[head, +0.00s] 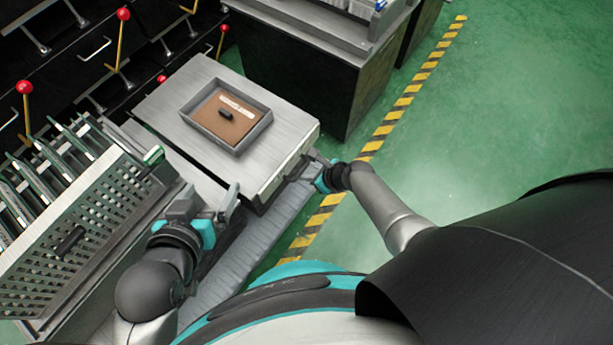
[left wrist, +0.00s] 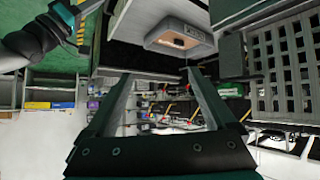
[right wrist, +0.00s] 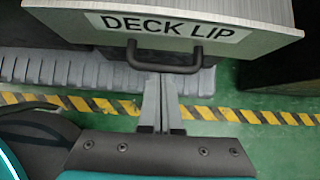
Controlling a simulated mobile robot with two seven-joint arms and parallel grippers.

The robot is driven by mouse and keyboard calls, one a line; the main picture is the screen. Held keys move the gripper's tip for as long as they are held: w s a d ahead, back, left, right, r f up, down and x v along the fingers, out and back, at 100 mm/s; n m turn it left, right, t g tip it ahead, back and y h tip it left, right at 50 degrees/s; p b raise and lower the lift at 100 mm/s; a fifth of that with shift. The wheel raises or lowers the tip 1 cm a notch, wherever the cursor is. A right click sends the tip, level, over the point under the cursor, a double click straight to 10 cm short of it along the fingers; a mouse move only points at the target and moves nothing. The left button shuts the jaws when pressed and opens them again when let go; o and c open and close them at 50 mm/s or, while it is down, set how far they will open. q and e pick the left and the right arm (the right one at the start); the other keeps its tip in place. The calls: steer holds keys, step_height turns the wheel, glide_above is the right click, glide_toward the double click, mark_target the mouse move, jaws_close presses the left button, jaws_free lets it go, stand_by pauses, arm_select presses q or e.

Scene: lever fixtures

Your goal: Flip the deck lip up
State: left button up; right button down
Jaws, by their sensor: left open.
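The deck lip (head: 155,105) is a brushed-metal slab, with a grey tray (head: 243,147) on its top. In the right wrist view its front face carries a "DECK LIP" label (right wrist: 172,26) and a black bar handle (right wrist: 165,68). My right gripper (right wrist: 157,78) has its fingers together, with the tips at the underside of the handle; I cannot tell whether they touch it. In the head view, my right gripper (head: 318,172) is at the slab's right front corner. My left gripper (left wrist: 160,76) is open and empty; in the head view it is beside the slab's near-left side (head: 222,205).
A perforated metal rack (head: 95,215) with a black handle stands at the left. Red-knobbed levers (head: 123,14) stand behind it. A dark cabinet (head: 300,85) is beyond the slab. The green floor (head: 480,120) with a striped line is open at the right.

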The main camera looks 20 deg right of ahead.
arm_select(q)
steer(key=s+a+g+y+p, duration=0.2)
steer(key=s+a+g+p, duration=0.1)
steer(key=s+a+g, duration=0.2)
steer(key=shift+a+f+n+y, duration=0.2)
steer(key=shift+a+n+y, duration=0.15)
steer(key=shift+a, duration=0.25)
steer(key=shift+d, duration=0.1)
